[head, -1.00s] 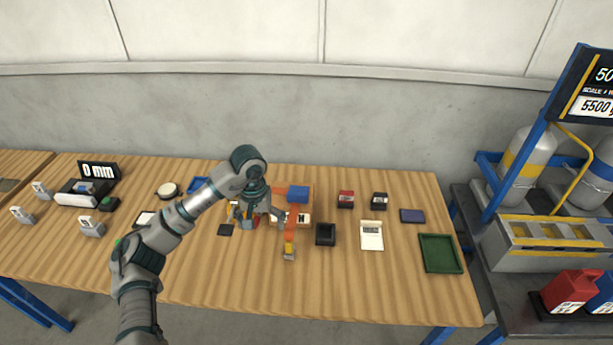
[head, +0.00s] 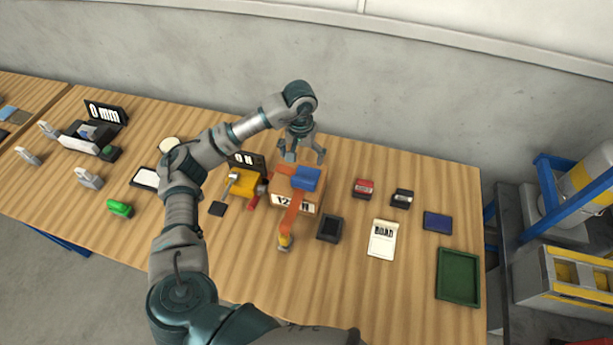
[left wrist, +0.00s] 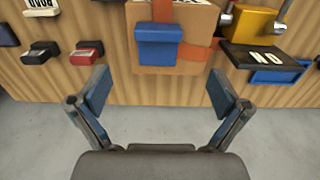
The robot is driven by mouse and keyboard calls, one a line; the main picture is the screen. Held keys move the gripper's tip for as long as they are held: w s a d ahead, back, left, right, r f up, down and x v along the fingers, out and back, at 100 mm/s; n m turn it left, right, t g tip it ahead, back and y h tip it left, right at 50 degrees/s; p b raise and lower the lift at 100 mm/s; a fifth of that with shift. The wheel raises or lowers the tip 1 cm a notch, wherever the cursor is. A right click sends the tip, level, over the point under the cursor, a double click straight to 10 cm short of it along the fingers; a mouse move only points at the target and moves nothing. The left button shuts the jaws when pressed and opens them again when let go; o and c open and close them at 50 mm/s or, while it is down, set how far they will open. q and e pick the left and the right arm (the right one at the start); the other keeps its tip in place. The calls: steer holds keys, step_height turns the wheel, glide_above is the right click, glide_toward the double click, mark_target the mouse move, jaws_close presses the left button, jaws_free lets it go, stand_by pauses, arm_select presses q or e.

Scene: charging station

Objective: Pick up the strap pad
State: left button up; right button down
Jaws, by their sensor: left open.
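The strap pad appears to be the blue block (head: 306,179) on the orange strap (head: 291,212), which runs over a cardboard box (head: 280,190). In the left wrist view the blue pad (left wrist: 158,45) sits at the box's edge, ahead of the gap between my fingers. My left gripper (head: 305,156) is open and empty, just behind the pad at the far side of the box. Its two spread fingers also show in the left wrist view (left wrist: 160,92), apart from the pad. My right gripper is not in view.
A black tray (head: 330,228), a white notepad (head: 382,240), red (head: 363,188) and black (head: 402,198) blocks lie right. A green tray (head: 458,277) is at the right end.

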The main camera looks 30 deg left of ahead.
arm_select(q)
glide_above(303, 179)
step_height(303, 179, down, 7)
steer(key=shift+s+f+p, duration=0.1)
steer(key=shift+p, duration=0.2)
steer(key=shift+f, duration=0.5)
step_height(303, 179, down, 5)
steer(key=shift+r+p, duration=0.1)
steer(key=shift+p, duration=0.5)
steer(key=c, duration=0.9)
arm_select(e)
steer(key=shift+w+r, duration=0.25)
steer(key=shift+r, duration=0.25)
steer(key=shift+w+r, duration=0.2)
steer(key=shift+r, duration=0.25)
